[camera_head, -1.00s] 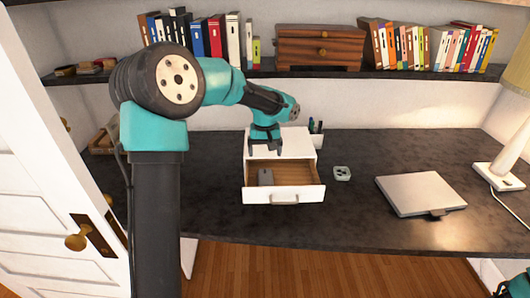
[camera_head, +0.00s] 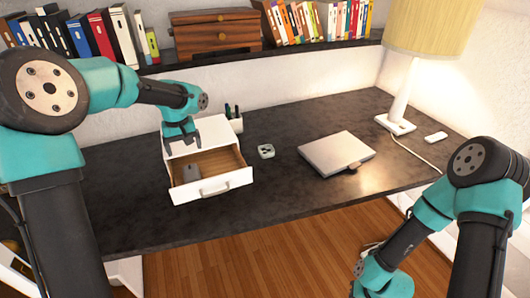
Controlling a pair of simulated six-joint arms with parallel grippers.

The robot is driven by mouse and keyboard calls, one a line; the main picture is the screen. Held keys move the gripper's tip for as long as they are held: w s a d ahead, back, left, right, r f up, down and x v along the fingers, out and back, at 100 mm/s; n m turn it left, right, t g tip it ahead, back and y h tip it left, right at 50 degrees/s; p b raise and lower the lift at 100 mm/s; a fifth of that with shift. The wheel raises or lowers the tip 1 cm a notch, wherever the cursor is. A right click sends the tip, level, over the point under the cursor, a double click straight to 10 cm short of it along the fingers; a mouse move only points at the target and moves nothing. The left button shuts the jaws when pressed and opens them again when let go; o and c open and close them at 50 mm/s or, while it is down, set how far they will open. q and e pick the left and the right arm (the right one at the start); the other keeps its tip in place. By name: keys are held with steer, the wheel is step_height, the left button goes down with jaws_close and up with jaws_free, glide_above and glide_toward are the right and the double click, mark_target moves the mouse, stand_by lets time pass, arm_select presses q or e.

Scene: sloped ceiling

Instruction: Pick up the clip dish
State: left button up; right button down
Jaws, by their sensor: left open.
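A small pale green-white dish (camera_head: 266,151) with dark spots in it sits on the dark desk, just right of the white drawer box; it looks like the clip dish. My left gripper (camera_head: 182,148) is open and points down over the top of the drawer box, to the left of the dish and apart from it. My right arm shows at the lower right, off the front of the desk, with its wrist low near the picture's bottom edge. The fingers of my right gripper are not visible.
The white drawer box (camera_head: 214,184) has its drawer pulled open, with a grey object (camera_head: 190,172) inside. A pen holder (camera_head: 234,119) stands behind it. A closed laptop (camera_head: 336,153) lies right of the dish. A lamp (camera_head: 398,115) stands farther right. Desk around the dish is clear.

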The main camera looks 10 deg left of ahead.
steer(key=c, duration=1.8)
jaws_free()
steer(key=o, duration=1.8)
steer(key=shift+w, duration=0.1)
